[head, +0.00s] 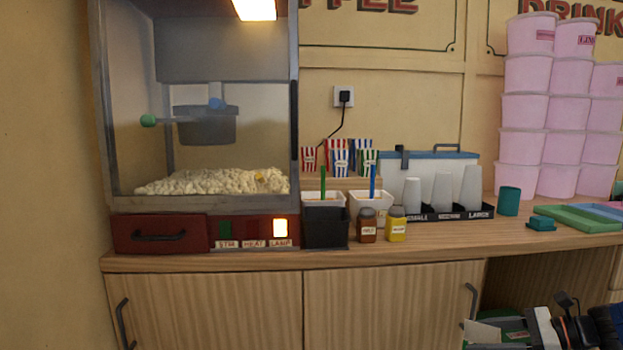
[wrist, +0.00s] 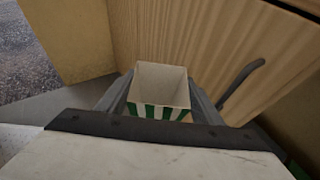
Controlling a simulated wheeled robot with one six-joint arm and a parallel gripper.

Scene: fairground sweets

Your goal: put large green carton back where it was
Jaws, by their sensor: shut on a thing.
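The large green carton (wrist: 160,95), with green and white stripes and a cream inside, is upright and open at the top in the wrist view. My gripper (wrist: 161,100) is shut on it, one finger at each side. It looks empty. In the head view my gripper (head: 545,328) is at the bottom right, low in front of the counter; I cannot clearly make out the carton there. Striped cartons in red, blue and green (head: 340,160) stand on a small wooden stand (head: 342,183) at the back of the counter.
A popcorn machine (head: 200,120) stands at the left. Pink tubs (head: 530,110) are stacked at the right. A cabinet handle (wrist: 240,82) is close to the carton's right.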

